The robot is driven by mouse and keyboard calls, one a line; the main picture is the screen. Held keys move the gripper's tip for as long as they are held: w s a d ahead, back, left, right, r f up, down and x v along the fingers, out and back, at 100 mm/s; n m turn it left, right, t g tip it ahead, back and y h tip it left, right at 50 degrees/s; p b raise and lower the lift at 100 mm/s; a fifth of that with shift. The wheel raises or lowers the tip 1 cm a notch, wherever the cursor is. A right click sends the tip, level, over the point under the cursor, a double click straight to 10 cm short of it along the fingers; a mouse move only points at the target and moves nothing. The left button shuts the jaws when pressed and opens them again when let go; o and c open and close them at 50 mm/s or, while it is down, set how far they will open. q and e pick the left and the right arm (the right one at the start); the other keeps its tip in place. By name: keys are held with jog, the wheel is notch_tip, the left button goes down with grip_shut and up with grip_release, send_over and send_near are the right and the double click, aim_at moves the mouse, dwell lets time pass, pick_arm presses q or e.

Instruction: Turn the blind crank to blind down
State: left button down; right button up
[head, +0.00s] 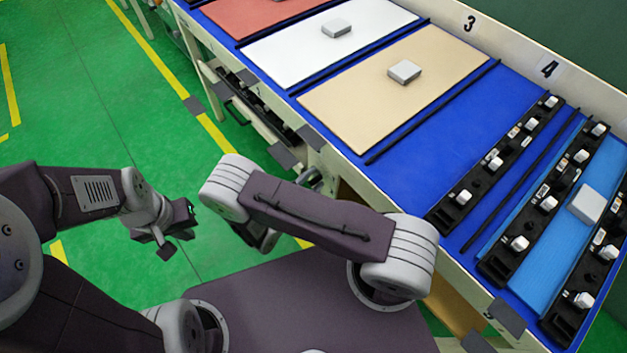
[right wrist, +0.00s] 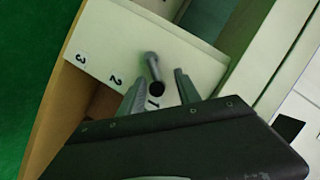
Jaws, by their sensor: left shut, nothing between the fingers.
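A grey rod-like handle (right wrist: 154,75), which looks like the crank, stands out from a pale panel (right wrist: 125,50) marked 1, 2 and 3 in the right wrist view. My right gripper (right wrist: 158,80) has its two fingers spread. The handle's dark end shows in the gap between them; I cannot tell whether either finger touches it. In the head view my right arm hides the right gripper and the crank. My left gripper (head: 158,243) is shut and empty, above the green floor at left. No blind is recognisable in either view.
A long workbench (head: 400,190) runs along the right, with a beige board (head: 380,105), a white board (head: 290,55) and black clip strips (head: 500,165). Small grey blocks lie on the boards. My right arm is close to the bench's front edge. Green floor (head: 80,90) is free at left.

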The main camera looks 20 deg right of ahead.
jog(key=shift+d, duration=0.1)
jog(key=shift+c, duration=0.3)
grip_shut()
jog(key=m, duration=0.1)
jog(key=f+m+t+b, duration=0.1)
jog(key=shift+s+d+m+t, duration=0.1)
jog(key=shift+s+m+t, duration=0.2)
jog(key=shift+s, duration=0.1)
jog(key=shift+s+d+f+m+t+h+b, duration=0.15)
jog(key=shift+f+m+t+h+b, duration=0.1)
jog(key=shift+m+b, duration=0.35)
jog(key=shift+s+a+f+m+t+h+b, duration=0.1)
jog(key=shift+f+m+t+h+b, duration=0.2)
jog(key=shift+m, duration=0.5)
jog(key=shift+r, duration=0.1)
jog(key=shift+o, duration=0.3)
grip_release()
